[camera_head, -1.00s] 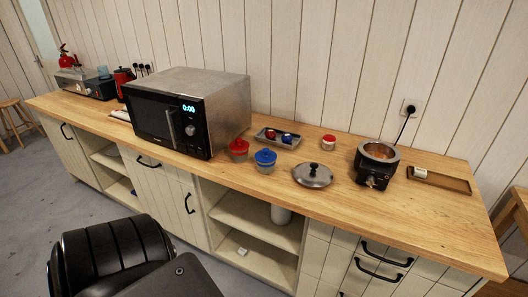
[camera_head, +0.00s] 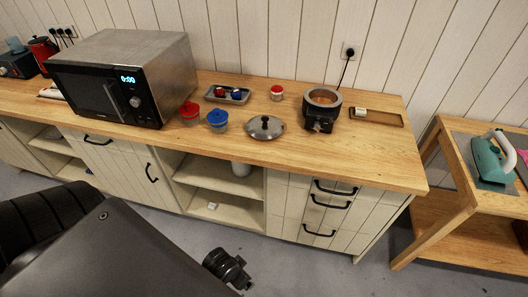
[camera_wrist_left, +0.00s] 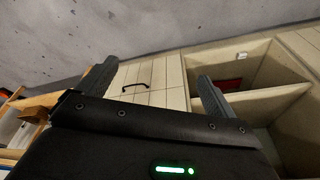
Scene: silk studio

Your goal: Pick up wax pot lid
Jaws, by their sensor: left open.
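The wax pot lid (camera_head: 265,127) is a round, shiny metal lid with a dark knob. It lies on the wooden counter (camera_head: 350,150) just left of the black wax pot (camera_head: 320,112), apart from it. The pot is uncovered and shows orange-brown content. My left gripper (camera_wrist_left: 158,82) shows in the left wrist view, its two fingers spread apart with nothing between them, facing the cabinet fronts and floor. The lid is not in that view. In the head view only dark parts of my own body show at the lower left. My right gripper is not in view.
A microwave (camera_head: 124,75) stands on the left. Red (camera_head: 190,113) and blue (camera_head: 217,120) lidded pots stand between it and the lid. Behind are a small tray (camera_head: 228,95) and a red-topped jar (camera_head: 277,92). A wooden tray (camera_head: 378,117) lies right of the pot. A wooden cart (camera_head: 455,190) stands at right.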

